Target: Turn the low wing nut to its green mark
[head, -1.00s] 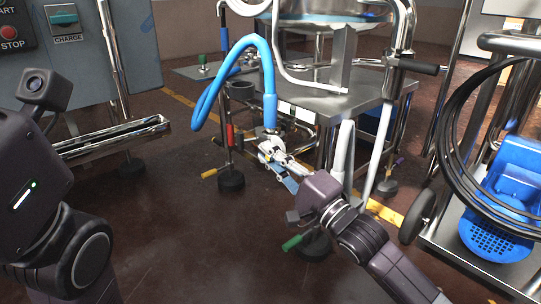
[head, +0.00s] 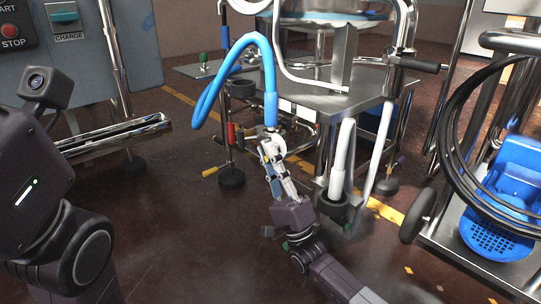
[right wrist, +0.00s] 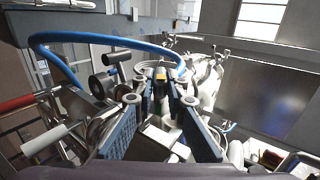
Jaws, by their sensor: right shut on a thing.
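My right gripper (head: 271,150) is at the lower end of the blue hose (head: 270,85), beside a pale round fitting (head: 279,145). It is shut on a small part there, most likely the wing nut, which the fingers largely hide. In the right wrist view, the two blue-padded fingers (right wrist: 163,92) converge on the fitting, with a small yellowish piece between their tips. I cannot make out the green mark. My left arm shows at the left edge of the head view, but its gripper is out of view.
A steel table (head: 335,98) with pipes stands behind the hose. A control cabinet (head: 100,50) is at the left. The floor in front is mostly clear.

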